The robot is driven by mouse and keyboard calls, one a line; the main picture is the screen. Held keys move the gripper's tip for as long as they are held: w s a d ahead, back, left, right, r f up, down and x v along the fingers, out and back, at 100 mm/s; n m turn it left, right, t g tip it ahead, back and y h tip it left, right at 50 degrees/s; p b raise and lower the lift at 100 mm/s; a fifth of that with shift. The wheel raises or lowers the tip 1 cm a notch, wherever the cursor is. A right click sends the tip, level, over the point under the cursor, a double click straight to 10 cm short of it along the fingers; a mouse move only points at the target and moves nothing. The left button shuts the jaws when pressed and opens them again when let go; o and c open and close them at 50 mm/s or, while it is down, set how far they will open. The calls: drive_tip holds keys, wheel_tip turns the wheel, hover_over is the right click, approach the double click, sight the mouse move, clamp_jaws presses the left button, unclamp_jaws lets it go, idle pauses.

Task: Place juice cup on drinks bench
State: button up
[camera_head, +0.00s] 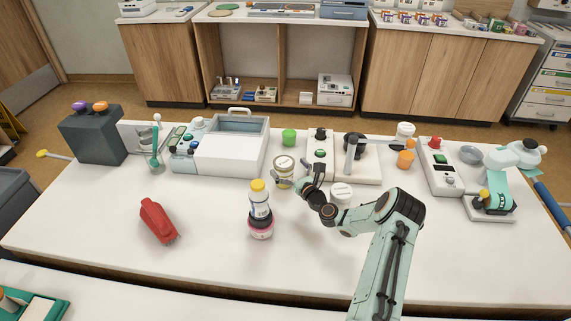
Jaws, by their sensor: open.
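My gripper (290,173) is open at a clear, lidded jar or cup (283,179) with a pale top, near the middle of the white table (200,230). One finger shows on each side of it; I cannot tell whether they touch it. No thing is clearly marked as the juice cup. A small orange cup (405,160) stands right of my gripper, and a green cup (289,136) stands behind the jar. I cannot tell which surface is the drinks bench; back counters (445,65) stand beyond the table.
A yellow-capped bottle (259,205) stands in front of the jar. A white-lidded container (341,192) is close beside my arm. A white machine (218,150) is left, a device with a black knob (362,160) right. A red object (158,221) lies front left, with clear table around it.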

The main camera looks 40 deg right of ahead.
drive_tip(key=s, duration=0.4)
drive_tip(key=s+a, duration=0.1)
drive_tip(key=s, duration=0.1)
drive_tip(key=shift+w, duration=0.1)
